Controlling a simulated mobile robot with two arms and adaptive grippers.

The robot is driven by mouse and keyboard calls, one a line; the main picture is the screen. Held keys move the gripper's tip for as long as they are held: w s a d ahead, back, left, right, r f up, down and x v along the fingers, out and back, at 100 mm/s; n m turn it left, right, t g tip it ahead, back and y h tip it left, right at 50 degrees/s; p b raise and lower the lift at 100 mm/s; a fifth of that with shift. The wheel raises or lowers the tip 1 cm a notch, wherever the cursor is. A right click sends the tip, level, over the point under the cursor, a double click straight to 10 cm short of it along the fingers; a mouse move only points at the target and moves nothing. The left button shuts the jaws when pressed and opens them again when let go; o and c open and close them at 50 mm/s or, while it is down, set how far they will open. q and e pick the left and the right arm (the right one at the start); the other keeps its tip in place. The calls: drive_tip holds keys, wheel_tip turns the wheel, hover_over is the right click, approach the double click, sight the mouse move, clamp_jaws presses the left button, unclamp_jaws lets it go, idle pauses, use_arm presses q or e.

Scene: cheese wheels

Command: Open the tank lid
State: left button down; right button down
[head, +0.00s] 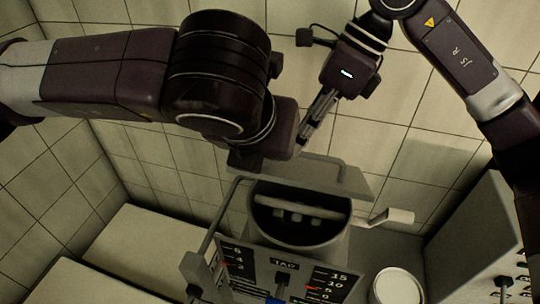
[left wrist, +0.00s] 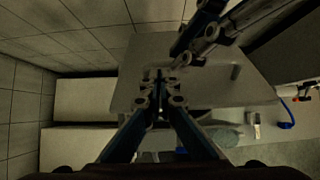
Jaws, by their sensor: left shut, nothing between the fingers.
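The tank (head: 335,245) stands at lower centre in the head view, its dark round mouth uncovered, with a bar across inside. A flat grey lid (head: 345,186) with a bent handle stands tilted up behind the mouth. It also shows as a broad grey plate in the left wrist view (left wrist: 130,75). My left gripper (left wrist: 160,88) is shut and empty in front of the plate; whether it touches is unclear. In the head view its fingers are mostly hidden behind my wrist. My right gripper (head: 307,132) points down just above the lid; its finger gap is not clear.
A panel with red markers and scales (head: 285,280) is on the tank's front. A lever (head: 392,216) juts right of the mouth. A white round container (head: 397,287) stands at lower right, beside a grey cabinet (head: 478,240). Pale benches (head: 150,245) lie left; tiled walls close the back.

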drive_tip(key=c, duration=2.4)
unclamp_jaws()
drive_tip(key=shift+w+d+f, duration=0.3)
drive_tip(key=shift+w+f, duration=0.05)
drive_tip(key=shift+f, duration=0.1)
drive_tip(key=shift+o, duration=1.2)
drive_tip(key=shift+w, duration=0.15)
drive_tip(key=shift+o, duration=0.6)
drive_tip(key=shift+w+d+f, duration=0.1)
drive_tip(key=shift+w+f, duration=0.05)
drive_tip(key=shift+w, duration=0.25)
drive_tip(key=shift+s+r, duration=0.2)
drive_tip(key=shift+s, duration=0.05)
drive_tip(key=shift+w, duration=0.1)
